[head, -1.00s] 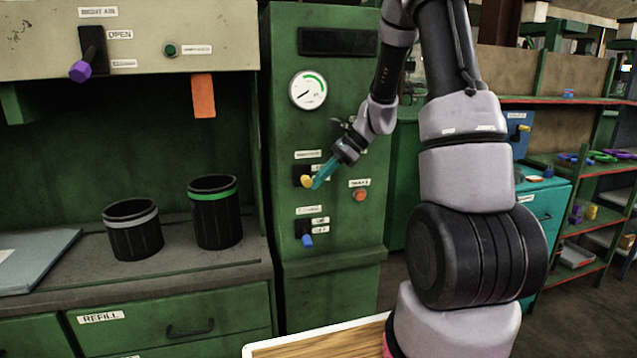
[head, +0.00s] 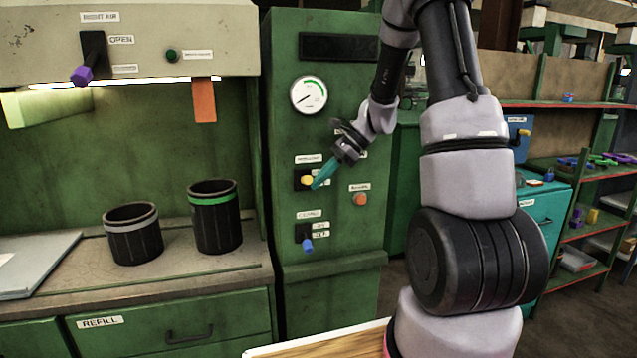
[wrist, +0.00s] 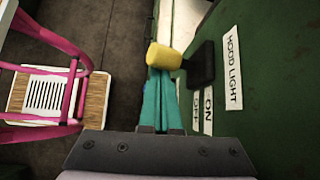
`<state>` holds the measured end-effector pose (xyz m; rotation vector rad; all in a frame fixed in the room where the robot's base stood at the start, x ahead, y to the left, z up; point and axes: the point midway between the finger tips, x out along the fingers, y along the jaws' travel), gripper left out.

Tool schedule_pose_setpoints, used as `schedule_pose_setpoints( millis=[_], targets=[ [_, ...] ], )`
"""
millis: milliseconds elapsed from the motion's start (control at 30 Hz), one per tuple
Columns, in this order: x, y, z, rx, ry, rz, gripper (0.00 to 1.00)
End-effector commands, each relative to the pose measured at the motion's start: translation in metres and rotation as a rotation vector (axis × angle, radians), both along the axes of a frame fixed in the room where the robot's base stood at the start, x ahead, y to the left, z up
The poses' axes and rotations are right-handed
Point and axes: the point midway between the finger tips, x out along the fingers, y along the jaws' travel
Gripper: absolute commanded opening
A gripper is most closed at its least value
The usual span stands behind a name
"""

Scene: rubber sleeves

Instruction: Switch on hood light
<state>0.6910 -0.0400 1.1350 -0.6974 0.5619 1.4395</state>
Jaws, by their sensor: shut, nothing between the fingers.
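The hood light switch has a yellow-tipped lever (head: 307,181) on a black base on the green cabinet front. In the wrist view the yellow lever tip (wrist: 164,56) stands out from its black base, beside the labels HOOD LIGHT (wrist: 232,68) and ON/OFF. My gripper (head: 320,182) is shut and empty, its teal fingertips right at the lever; the wrist view shows the fingers (wrist: 160,100) just below the yellow tip. I cannot tell if they touch it. The light under the hood (head: 120,83) is lit, brightening the wall and bench below.
A blue-tipped switch (head: 307,245) is below and an orange button (head: 360,199) to the right, with a gauge (head: 309,95) above. Two black cups stand on the bench at left. In the wrist view a pink-framed piece (wrist: 75,85) lies left.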

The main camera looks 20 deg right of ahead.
Motion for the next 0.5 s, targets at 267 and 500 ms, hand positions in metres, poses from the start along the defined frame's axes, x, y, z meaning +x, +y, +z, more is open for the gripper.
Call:
schedule_pose_setpoints(
  millis=[267, 500],
  targets=[
    [0.002, 0.002, 0.014, 0.008, -0.007, -0.002, 0.00],
    [0.004, 0.002, 0.017, 0.009, -0.013, -0.002, 0.00]
  ],
)
